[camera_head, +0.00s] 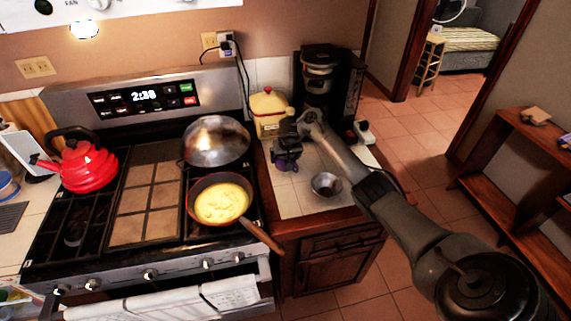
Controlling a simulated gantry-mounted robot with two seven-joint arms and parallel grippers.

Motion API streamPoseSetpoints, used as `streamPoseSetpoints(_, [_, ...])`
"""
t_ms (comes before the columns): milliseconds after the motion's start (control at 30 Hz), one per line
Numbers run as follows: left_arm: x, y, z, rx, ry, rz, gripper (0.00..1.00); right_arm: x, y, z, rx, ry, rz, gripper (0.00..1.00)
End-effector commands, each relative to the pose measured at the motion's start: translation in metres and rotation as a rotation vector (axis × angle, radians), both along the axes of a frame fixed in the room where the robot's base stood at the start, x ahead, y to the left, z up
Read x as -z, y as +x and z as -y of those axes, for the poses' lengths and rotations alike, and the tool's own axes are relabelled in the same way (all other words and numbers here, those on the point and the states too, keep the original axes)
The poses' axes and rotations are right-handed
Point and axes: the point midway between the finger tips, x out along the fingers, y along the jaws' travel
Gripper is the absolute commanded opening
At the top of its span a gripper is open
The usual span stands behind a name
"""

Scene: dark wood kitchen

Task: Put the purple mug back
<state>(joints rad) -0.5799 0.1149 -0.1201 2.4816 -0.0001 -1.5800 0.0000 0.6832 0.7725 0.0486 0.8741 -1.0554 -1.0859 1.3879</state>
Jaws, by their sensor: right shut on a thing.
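The purple mug (286,162) shows in the head view at the left side of the small tiled counter (300,197), just right of the stove. My right arm reaches in from the lower right, and my right gripper (287,140) is shut on the mug from above. The gripper hides the mug's upper part. I cannot tell whether the mug's base touches the tiles. My left gripper is not in view.
A small metal bowl (326,184) sits to the right of the mug. On the stove are a pan of yellow food (221,202), a domed lid (215,141) and a red kettle (86,165).

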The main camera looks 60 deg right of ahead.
Motion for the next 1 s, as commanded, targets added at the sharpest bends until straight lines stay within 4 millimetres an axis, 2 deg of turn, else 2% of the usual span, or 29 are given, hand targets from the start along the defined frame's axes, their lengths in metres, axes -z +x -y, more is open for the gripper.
streamPoseSetpoints(33, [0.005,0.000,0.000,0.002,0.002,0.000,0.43,0.010,-0.001,0.000,0.000,-0.002,-0.003,0.53])
streamPoseSetpoints(200, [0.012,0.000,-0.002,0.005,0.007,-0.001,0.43,0.029,-0.001,0.001,0.000,-0.001,-0.002,0.53])
streamPoseSetpoints(633, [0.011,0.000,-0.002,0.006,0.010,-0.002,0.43,0.032,-0.001,0.000,0.001,0.000,0.000,0.53])
streamPoseSetpoints(667, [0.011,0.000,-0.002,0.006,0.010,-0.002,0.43,0.033,-0.001,0.000,0.000,0.000,-0.001,0.95])
streamPoseSetpoints(700, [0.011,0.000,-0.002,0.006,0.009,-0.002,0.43,0.033,-0.001,0.000,0.000,0.000,-0.001,1.00])
streamPoseSetpoints(1000, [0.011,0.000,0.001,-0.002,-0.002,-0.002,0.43,0.031,-0.001,0.000,-0.001,-0.001,-0.001,1.00])
